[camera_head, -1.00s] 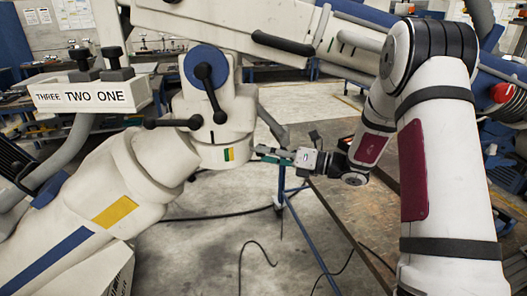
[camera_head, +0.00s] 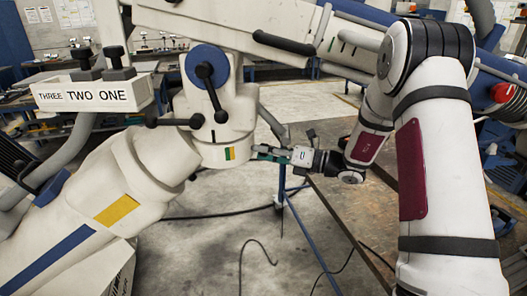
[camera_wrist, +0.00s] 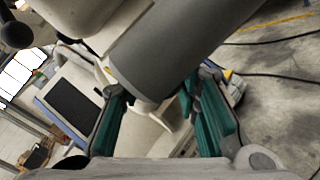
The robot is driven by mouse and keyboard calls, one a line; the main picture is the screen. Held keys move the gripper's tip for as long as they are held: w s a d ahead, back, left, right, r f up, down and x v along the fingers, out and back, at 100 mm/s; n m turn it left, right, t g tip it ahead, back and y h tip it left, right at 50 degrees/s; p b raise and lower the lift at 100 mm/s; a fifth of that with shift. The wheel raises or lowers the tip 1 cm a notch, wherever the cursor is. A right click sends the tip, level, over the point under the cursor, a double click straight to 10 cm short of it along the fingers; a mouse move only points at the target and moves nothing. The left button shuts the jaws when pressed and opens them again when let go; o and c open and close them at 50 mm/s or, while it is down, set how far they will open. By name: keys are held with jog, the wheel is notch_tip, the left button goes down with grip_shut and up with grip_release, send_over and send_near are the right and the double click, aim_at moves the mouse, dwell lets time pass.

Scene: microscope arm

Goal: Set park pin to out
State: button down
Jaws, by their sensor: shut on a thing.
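My gripper (camera_head: 262,152) reaches in from the right at the lower right side of the microscope arm's cream joint housing (camera_head: 225,125). In the wrist view its two green fingers (camera_wrist: 160,118) stand apart on either side of the lower end of a thick grey cylindrical bar (camera_wrist: 185,50), shut on it. In the head view a grey bar (camera_head: 272,122) slants down from the housing to just above my fingers. I cannot tell for certain whether this bar is the park pin. The exact contact is partly hidden. A small green and yellow mark (camera_head: 230,154) is on the housing beside my fingertips.
A blue-capped joint with a black lever (camera_head: 208,85) and a black side handle (camera_head: 175,122) sit on the housing. A box labelled THREE TWO ONE (camera_head: 95,96) is at the left. A brown tabletop (camera_head: 345,205) lies below my arm. Cables cross the floor.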

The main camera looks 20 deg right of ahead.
jog(key=shift+s+d, duration=0.45)
jog(key=shift+d, duration=0.15)
jog(key=c, duration=1.2)
grip_release()
jog(key=v, duration=1.2)
